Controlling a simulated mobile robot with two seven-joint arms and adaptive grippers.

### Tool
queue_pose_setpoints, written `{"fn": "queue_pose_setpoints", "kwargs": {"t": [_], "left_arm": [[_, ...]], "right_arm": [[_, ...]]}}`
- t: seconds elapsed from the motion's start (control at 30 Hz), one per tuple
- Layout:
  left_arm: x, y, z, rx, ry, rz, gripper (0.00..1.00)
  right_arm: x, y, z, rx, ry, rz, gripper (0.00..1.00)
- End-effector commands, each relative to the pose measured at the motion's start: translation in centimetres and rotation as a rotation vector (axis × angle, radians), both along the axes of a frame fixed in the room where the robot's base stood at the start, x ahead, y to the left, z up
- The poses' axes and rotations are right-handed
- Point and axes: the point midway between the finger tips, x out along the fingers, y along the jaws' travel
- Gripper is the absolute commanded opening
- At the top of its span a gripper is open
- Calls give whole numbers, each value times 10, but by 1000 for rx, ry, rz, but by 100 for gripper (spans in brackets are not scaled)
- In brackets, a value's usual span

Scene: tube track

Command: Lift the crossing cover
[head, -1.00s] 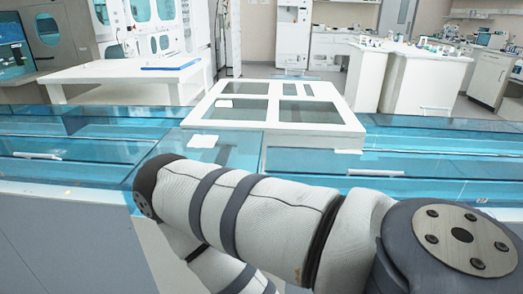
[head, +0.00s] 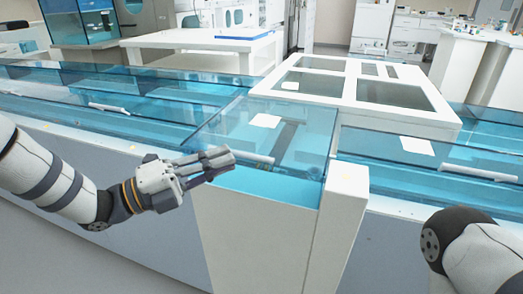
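The crossing cover (head: 225,125) is a clear blue panel over the crossing in the middle of the head view, with a white label (head: 265,121) on it. A white bar handle (head: 252,157) lies along its front edge. My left gripper (head: 228,160) comes in from the left, and its fingertips are close to the left end of this handle. I cannot tell whether they touch it or how far the fingers are apart. My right gripper is out of view; only a part of my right arm shows at lower right.
A white frame with dark window panes (head: 350,80) stands behind the cover. Blue-covered track runs on both sides, with further white bar handles (head: 108,109) (head: 480,172). A white post (head: 343,225) stands at the crossing's front right. A white table (head: 205,42) is farther back.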

Motion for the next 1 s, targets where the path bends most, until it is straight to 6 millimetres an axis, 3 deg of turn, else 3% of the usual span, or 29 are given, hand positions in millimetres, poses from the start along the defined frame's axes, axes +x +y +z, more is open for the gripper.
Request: {"fn": "queue_pose_setpoints", "kwargs": {"t": [0.2,0.4,0.67,0.77,1.0], "left_arm": [[23,-50,7,0,4,-2,14],[36,-73,11,0,7,1,14],[37,-76,11,0,9,1,14],[37,-76,11,0,9,1,0],[37,-75,10,1,10,2,0]], "right_arm": [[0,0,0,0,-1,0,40],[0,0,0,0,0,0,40],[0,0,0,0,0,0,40],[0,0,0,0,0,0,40],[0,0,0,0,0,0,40]]}}
